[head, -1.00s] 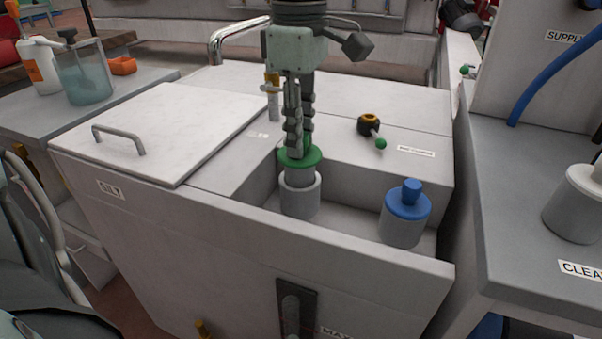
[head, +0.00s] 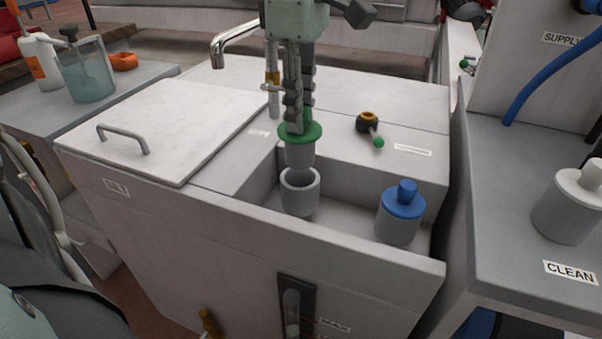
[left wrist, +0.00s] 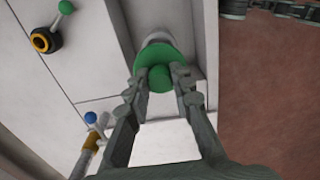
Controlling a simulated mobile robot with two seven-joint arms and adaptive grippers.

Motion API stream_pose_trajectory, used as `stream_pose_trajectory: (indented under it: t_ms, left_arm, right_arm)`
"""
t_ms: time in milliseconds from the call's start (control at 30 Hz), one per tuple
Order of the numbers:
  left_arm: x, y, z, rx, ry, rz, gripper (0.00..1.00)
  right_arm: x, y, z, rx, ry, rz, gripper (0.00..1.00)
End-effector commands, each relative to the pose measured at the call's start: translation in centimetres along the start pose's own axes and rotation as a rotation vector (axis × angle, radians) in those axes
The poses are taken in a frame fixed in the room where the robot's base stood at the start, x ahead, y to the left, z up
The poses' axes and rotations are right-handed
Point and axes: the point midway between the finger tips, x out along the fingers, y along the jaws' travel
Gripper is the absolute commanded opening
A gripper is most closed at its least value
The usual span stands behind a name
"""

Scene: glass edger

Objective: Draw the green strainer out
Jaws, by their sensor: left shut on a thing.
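The green strainer (head: 299,136) has a green flanged top and a grey cylindrical body. My left gripper (head: 297,120) is shut on its top and holds it upright above a grey open cup (head: 300,194). The strainer's lower end is at about the cup's mouth; I cannot tell whether it is wholly clear of the rim. In the left wrist view the green top (left wrist: 160,72) sits between the two fingers, and the cup is mostly hidden behind it. My right gripper is not in view.
A blue-topped canister (head: 401,212) stands right of the cup in the same recess. A black and yellow valve with a green-tipped lever (head: 369,128) is on the deck behind. A lid with a handle (head: 123,139) lies to the left. A curved metal spout (head: 232,46) rises at the back.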

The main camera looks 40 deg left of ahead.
Motion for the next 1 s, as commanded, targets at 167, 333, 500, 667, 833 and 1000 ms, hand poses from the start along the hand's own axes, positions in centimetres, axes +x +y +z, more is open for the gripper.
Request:
stream_pose_trajectory:
  t_ms: [167, 333, 500, 667, 833, 1000]
  left_arm:
    - [0.0, 0.0, 0.0, 0.000, 0.000, 0.000, 0.00]
    - [-0.7, 0.0, 0.0, 0.000, 0.000, 0.001, 0.00]
    - [-2.5, 0.0, 0.0, 0.000, -0.001, 0.002, 0.00]
    - [-3.8, 0.0, 0.0, 0.000, 0.000, 0.001, 0.00]
    - [-4.0, 0.0, 0.0, 0.000, 0.000, 0.000, 0.00]
    - [-4.0, 0.0, 0.0, 0.000, 0.000, 0.000, 0.00]
  right_arm:
    - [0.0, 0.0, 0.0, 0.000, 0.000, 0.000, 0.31]
    - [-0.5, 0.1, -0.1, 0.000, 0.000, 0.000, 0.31]
    - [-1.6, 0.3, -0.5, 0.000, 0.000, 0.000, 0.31]
    - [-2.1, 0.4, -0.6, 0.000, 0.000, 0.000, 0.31]
    - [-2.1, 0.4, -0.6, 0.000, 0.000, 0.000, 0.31]
    - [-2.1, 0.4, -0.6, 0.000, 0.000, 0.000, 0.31]
